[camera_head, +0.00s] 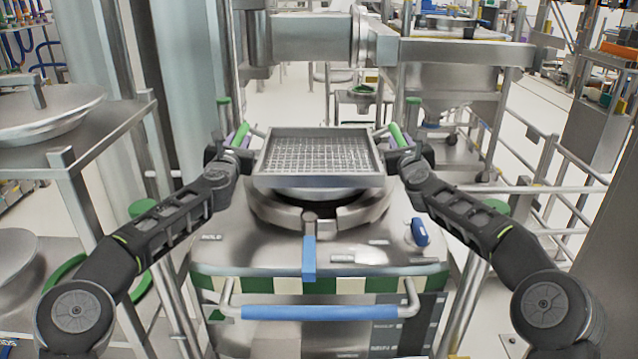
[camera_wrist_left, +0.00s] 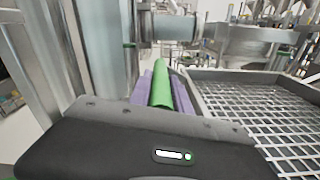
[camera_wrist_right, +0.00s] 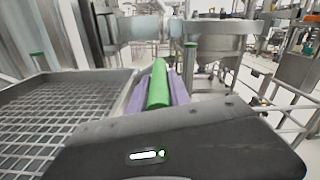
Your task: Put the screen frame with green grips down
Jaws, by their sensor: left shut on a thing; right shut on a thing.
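The screen frame (camera_head: 320,182) is a square grey metal frame with a wire mesh and a green grip on each side. It is level in the middle of the head view, over the round ring of the steel machine. Whether it touches the ring cannot be told. My left gripper (camera_head: 238,148) is shut on the left green grip (camera_wrist_left: 162,88), between its purple fingers. My right gripper (camera_head: 400,150) is shut on the right green grip (camera_wrist_right: 158,84) in the same way. The mesh also shows in the left wrist view (camera_wrist_left: 262,112) and the right wrist view (camera_wrist_right: 60,105).
The steel machine (camera_head: 270,250) below has a round ring (camera_head: 345,218), a blue lever (camera_head: 309,258) and a blue front handle (camera_head: 320,312). A rack with round lids (camera_head: 50,108) stands at left. Railings (camera_head: 570,180) stand at right. A thick horizontal steel arm (camera_head: 450,52) crosses behind the frame.

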